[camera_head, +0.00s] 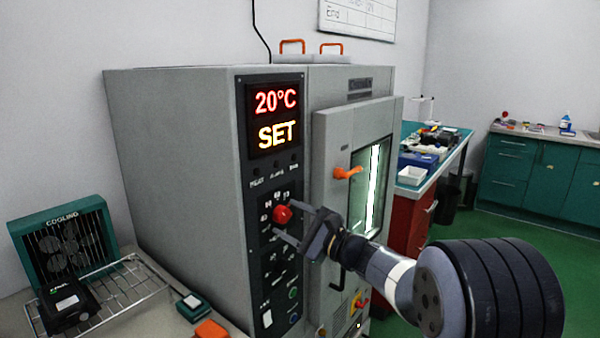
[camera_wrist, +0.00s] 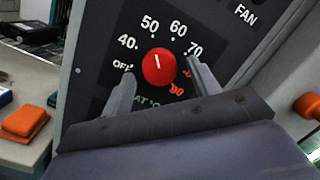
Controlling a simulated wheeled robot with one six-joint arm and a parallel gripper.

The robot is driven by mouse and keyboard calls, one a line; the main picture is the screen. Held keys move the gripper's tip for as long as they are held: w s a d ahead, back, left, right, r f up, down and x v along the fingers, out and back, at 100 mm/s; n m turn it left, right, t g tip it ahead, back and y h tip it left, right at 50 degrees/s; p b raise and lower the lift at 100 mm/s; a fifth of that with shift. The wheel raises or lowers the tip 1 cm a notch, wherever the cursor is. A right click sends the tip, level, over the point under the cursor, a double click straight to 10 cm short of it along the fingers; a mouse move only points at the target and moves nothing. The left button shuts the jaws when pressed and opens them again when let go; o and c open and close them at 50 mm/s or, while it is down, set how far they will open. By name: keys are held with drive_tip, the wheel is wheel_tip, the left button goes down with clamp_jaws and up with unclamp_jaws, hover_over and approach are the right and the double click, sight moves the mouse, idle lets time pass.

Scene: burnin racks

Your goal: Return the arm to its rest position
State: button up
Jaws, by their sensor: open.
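My gripper (camera_head: 294,222) is open in front of the control panel of a grey oven-like chamber (camera_head: 180,150). Its two fingers stand on either side of a red knob (camera_head: 282,214), and nothing is held. In the wrist view the red knob (camera_wrist: 159,67) shows between the fingertips (camera_wrist: 160,72), with a white mark pointing up between 50 and 60 on the dial. I cannot tell whether the fingers touch the knob or panel. My arm reaches in from the lower right. The chamber's display (camera_head: 276,117) reads 20°C and SET.
The chamber door (camera_head: 335,150) with an orange handle (camera_head: 347,173) is close beside my arm. A wire rack (camera_head: 110,295) and a green COOLING fan unit (camera_head: 65,240) stand at left. An orange block (camera_head: 211,329) lies in front. A cluttered bench (camera_head: 455,150) and open green floor lie at right.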

drive_tip(key=b+v, duration=0.1)
drive_tip(key=v, duration=0.9)
drive_tip(key=p+x, duration=0.1)
drive_tip(key=x, duration=0.8)
drive_tip(key=shift+w+a, duration=0.2)
drive_tip(key=shift+a, duration=0.1)
drive_tip(key=shift+w+a+r, duration=0.1)
drive_tip(key=shift+w+a, duration=0.15)
drive_tip(key=n, duration=0.2)
drive_tip(key=n+p, duration=0.1)
drive_tip(key=n, duration=0.2)
drive_tip(key=shift+d+r+g+y, duration=0.1)
drive_tip(key=shift+d+g+y, duration=0.05)
drive_tip(key=shift+g+y, duration=0.2)
drive_tip(key=n+g+p, duration=0.1)
drive_tip(key=n+p, duration=0.1)
drive_tip(key=n, duration=0.2)
drive_tip(key=shift+r, duration=0.15)
drive_tip(key=n+p, duration=0.3)
drive_tip(key=n, duration=0.1)
drive_tip(key=shift+r+g, duration=0.15)
drive_tip(key=shift+g, duration=0.1)
drive_tip(key=n+p, duration=0.4)
drive_tip(key=shift+r, duration=0.1)
drive_tip(key=b+v, duration=0.1)
drive_tip(key=v, duration=0.5)
drive_tip(key=shift+d+b, duration=0.25)
drive_tip(key=shift+b, duration=0.15)
drive_tip(key=shift+s, duration=0.1)
